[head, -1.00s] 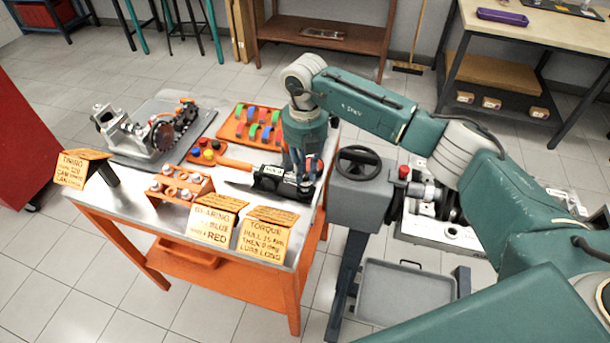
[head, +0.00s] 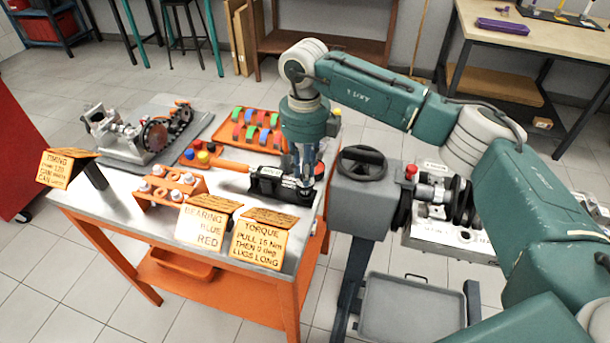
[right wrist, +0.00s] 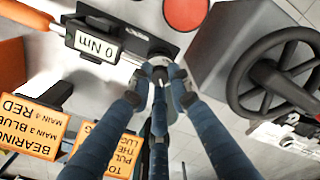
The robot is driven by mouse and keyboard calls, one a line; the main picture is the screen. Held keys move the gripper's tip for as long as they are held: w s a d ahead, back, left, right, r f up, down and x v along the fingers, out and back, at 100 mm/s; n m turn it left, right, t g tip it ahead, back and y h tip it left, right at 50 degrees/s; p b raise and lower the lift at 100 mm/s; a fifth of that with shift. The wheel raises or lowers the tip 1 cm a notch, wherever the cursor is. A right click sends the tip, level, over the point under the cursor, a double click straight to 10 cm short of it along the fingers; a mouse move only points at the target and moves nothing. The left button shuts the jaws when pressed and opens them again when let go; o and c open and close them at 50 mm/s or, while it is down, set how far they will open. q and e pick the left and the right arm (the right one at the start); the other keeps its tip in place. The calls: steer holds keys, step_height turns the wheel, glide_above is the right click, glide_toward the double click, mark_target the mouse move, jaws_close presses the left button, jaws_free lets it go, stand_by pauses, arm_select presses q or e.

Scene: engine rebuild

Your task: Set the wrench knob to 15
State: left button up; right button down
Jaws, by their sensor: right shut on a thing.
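The torque wrench lies on the metal-topped table, with an orange handle (head: 234,166) and a black body (head: 272,182). In the right wrist view its black body (right wrist: 132,33) carries a white display (right wrist: 96,46) reading 0 Nm. The knob (right wrist: 159,62) is at the body's end, mostly hidden by the fingertips. My right gripper (head: 306,176) points down over this end of the wrench. In the right wrist view my right gripper (right wrist: 160,76) has its blue fingers closed around the knob. My left gripper is not in view.
A torque card (head: 262,244) reads "pull 15 Nm"; a bearing card (head: 203,226) stands beside it. An orange rack (head: 165,188), a tray of colored pieces (head: 248,130) and a crank assembly (head: 150,135) share the table. A grey stand with a handwheel (head: 362,166) is close on the right.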

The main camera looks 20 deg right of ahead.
steer(key=shift+n+b, duration=0.8)
steer(key=shift+n, duration=1.1)
steer(key=c, duration=1.6)
jaws_free()
step_height(320, 180, up, 12)
steer(key=shift+r, duration=0.1)
